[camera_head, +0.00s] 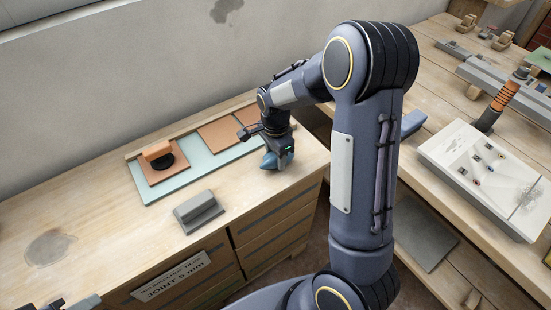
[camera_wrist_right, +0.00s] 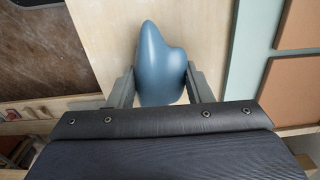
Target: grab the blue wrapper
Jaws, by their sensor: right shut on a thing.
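A pale teal mat (camera_head: 200,167) holds orange tiles (camera_head: 217,134) and an orange-handled tool (camera_head: 158,153). A grey block (camera_head: 199,211) lies in front. The counter's left part is bare. A second bench (camera_head: 428,110) at right carries a white box (camera_head: 480,170).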

